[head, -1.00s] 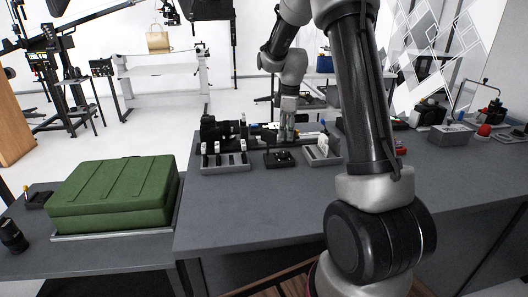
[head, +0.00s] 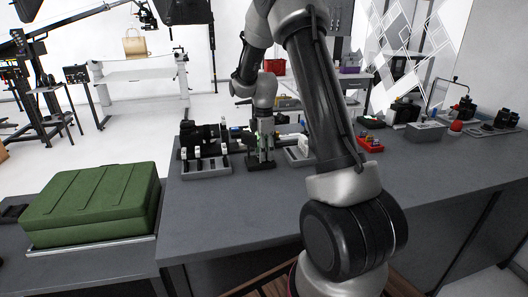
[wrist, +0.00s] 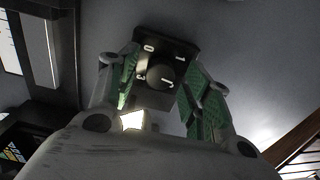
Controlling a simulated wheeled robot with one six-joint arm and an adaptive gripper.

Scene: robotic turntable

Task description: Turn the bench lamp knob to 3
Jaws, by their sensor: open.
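The bench lamp knob (wrist: 160,77) is a dark round knob on a small black plate (wrist: 165,44) with white marks around it in the wrist view.
A grey tray with slots (head: 206,170) stands close left of my gripper, and a light grey holder (head: 296,155) close right. Black equipment (head: 203,135) stands behind. A green case (head: 95,205) lies at the left. The bench front (head: 225,220) is clear.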

